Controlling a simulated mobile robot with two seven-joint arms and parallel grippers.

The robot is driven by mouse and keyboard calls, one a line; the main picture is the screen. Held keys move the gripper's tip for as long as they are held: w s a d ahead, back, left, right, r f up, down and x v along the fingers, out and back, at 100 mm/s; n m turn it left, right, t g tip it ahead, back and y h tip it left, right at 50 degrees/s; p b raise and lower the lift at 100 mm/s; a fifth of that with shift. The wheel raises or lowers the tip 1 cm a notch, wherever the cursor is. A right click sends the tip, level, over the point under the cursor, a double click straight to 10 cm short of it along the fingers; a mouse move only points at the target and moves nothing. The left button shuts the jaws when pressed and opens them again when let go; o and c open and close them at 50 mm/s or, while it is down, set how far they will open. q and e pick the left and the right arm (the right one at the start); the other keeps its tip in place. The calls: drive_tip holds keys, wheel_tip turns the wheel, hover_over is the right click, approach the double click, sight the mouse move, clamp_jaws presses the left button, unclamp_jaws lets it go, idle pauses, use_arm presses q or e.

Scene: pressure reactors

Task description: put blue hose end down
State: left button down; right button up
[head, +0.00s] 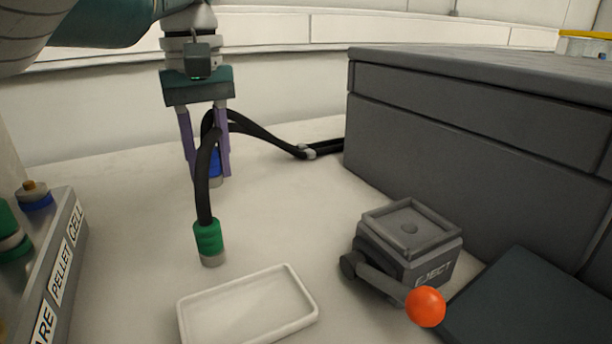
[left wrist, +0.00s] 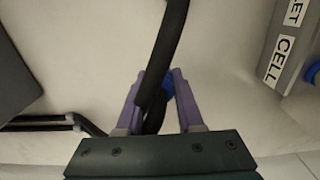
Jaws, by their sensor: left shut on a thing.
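The blue hose end (head: 214,166) is between the purple fingers of my left gripper (head: 209,178), low over the pale table. I cannot tell whether its grey tip touches the surface. In the left wrist view the blue hose end (left wrist: 168,84) shows only partly, behind a black hose. My left gripper is shut on the blue hose end, fingers pointing down. The green hose end (head: 208,238) hangs or stands nearer the camera, on a black hose (head: 203,180) that passes in front of my gripper. My right gripper is in neither view.
A white tray (head: 247,305) lies at the front. A grey eject box (head: 408,240) with an orange-knobbed lever (head: 425,306) is to its right. A large grey cabinet (head: 470,130) fills the right. A labelled cell rack (head: 62,262) is at left. Bare table surrounds the gripper.

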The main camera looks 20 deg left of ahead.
sight(213, 186)
use_arm(q)
drive_tip(key=shift+f+b, duration=0.5)
drive_tip(key=shift+f, duration=1.45)
drive_tip(key=shift+f, duration=0.5)
drive_tip(key=c, duration=0.5)
unclamp_jaws()
drive_tip(key=shift+c, duration=0.2)
drive_tip(key=shift+r, duration=0.1)
wheel_tip(213, 186, up, 12)
drive_tip(key=p, duration=0.2)
drive_tip(key=shift+r+p, duration=0.15)
drive_tip(key=shift+p, duration=0.15)
drive_tip(key=shift+r, duration=0.3)
